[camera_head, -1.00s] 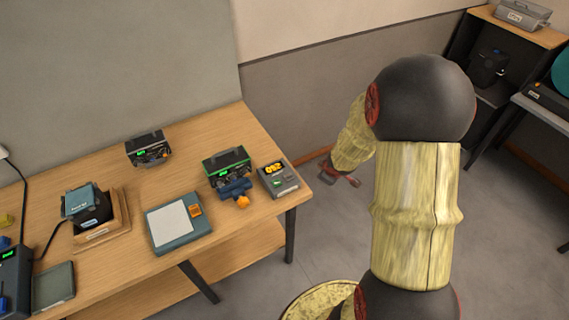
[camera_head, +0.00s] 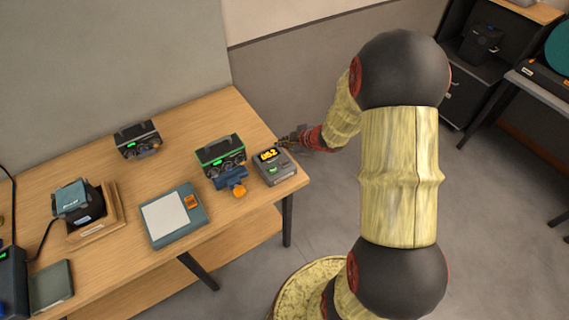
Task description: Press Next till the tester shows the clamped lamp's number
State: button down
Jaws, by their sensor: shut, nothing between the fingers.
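The tester (camera_head: 275,168) is a grey box at the right end of the table. No number can be read on the lamp. My gripper (camera_head: 284,141) is at the table's right edge, just behind the tester's far side. It is shut and empty. I cannot tell whether it touches the tester.
A black, green-edged box (camera_head: 220,155) stands behind the clamp, and a similar dark box (camera_head: 138,141) stands farther left. A flat blue-grey device with a white panel (camera_head: 172,217) lies at the table's front. A dark device (camera_head: 78,203) sits on a wooden base.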

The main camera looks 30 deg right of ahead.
jog(key=b, duration=0.7)
send_over(283, 165)
notch_tip(283, 165, down, 7)
jog(key=shift+d+f, duration=0.1)
jog(key=shift+f, duration=0.05)
jog(key=shift+f+b, duration=0.7)
jog(key=shift+f, duration=0.05)
dwell(0.4)
jog(key=shift+f, duration=0.4)
jog(key=shift+f+b, duration=0.3)
dwell(0.6)
jog(key=shift+r, duration=0.15)
jog(key=shift+r+p, duration=0.6)
jog(key=shift+p, duration=0.25)
